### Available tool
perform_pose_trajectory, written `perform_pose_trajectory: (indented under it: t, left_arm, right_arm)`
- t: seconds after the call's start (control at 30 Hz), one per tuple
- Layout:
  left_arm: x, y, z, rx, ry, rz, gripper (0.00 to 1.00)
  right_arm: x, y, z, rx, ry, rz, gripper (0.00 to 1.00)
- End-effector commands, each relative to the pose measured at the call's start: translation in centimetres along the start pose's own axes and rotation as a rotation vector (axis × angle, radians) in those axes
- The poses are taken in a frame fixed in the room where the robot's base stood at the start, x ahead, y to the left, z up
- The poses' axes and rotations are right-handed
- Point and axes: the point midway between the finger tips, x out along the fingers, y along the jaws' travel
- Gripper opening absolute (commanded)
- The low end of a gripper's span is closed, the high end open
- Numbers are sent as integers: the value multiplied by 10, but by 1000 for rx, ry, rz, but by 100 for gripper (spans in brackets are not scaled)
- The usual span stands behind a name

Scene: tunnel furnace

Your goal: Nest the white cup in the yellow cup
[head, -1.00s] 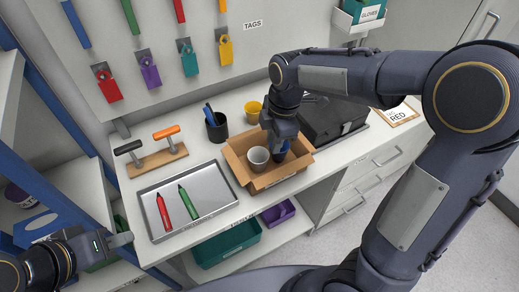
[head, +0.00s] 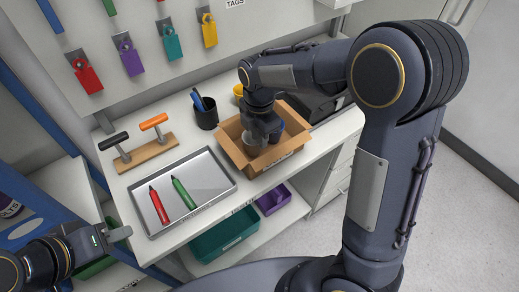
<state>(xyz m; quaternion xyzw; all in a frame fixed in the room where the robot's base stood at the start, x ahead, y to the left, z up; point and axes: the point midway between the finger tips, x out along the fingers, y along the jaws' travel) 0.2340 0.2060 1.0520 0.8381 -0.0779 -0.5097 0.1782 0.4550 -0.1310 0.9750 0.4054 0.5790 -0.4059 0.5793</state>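The white cup (head: 248,143) sits in the open cardboard box (head: 287,158) on the counter, its upper part mostly hidden by my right gripper. My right gripper (head: 257,137) points down into the box right at the white cup; its fingers are too hidden to tell whether they are open or shut on it. The yellow cup (head: 238,91) stands on the counter behind the box, partly hidden by my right arm. My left gripper (head: 122,233) is low at the left, in front of the counter, away from both cups; its finger gap is unclear.
A metal tray (head: 215,197) with a red and a green marker lies left of the box. A black pen cup (head: 206,118) and a wooden rack with two handles (head: 150,153) stand behind it. A black case (head: 310,103) is right of the box.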

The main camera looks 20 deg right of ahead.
Motion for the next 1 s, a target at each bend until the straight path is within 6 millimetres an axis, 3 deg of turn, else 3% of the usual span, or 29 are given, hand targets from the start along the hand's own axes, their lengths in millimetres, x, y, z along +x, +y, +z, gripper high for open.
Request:
perform_pose_trajectory:
  t: [0.03, 0.17, 0.5, 0.87, 1.0]
  left_arm:
    - [7, -3, 4, 0, 0, 0, 34]
    - [12, -6, 6, 0, 0, 0, 34]
    - [13, -6, 6, 0, 0, 0, 34]
    - [13, -6, 6, 0, 0, 0, 34]
    - [13, -6, 6, 0, 0, 0, 34]
  right_arm:
    - [11, 0, 1, 1, 1, -1, 24]
    - [21, 0, 0, 0, 1, 0, 24]
    - [22, 0, 0, 1, 1, 0, 24]
    - [22, 0, 0, 1, 1, 0, 0]
    - [22, 0, 0, 1, 1, 0, 0]
